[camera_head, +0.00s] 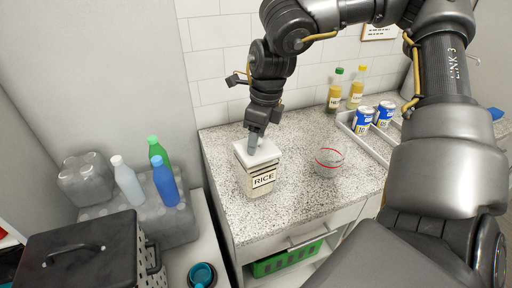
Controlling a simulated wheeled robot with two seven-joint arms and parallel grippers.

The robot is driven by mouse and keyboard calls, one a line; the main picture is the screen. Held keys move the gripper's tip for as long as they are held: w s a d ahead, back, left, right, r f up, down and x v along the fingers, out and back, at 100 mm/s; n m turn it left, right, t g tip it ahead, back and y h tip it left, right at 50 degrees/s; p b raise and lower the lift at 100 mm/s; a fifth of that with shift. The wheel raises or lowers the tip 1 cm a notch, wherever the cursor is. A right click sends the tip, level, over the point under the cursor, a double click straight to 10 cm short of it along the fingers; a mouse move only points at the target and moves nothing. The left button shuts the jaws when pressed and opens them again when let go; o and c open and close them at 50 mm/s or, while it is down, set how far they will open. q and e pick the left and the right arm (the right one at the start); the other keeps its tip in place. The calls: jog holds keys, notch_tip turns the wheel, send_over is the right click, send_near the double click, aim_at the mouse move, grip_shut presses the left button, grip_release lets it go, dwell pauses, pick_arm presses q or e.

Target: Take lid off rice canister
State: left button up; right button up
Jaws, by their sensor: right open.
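The rice canister (263,182) stands upright on the speckled counter near its left end, with a "RICE" label on its front. Its pale square lid (266,153) sits on top. My right gripper (254,143) points down at the lid from above, with its fingertips at or just over the lid's middle. The gripper is open, and whether the fingers touch the lid cannot be told. My left gripper is not in view.
A clear bowl with a red rim line (328,161) stands right of the canister. Behind are two oil bottles (334,91) and a tray (380,143) with blue-white cans (363,119). Colored bottles (165,182) and a black crate (82,255) stand lower left.

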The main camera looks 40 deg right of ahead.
jog(key=c, duration=1.1)
notch_tip(320, 180, up, 10)
jog(key=shift+b, duration=0.5)
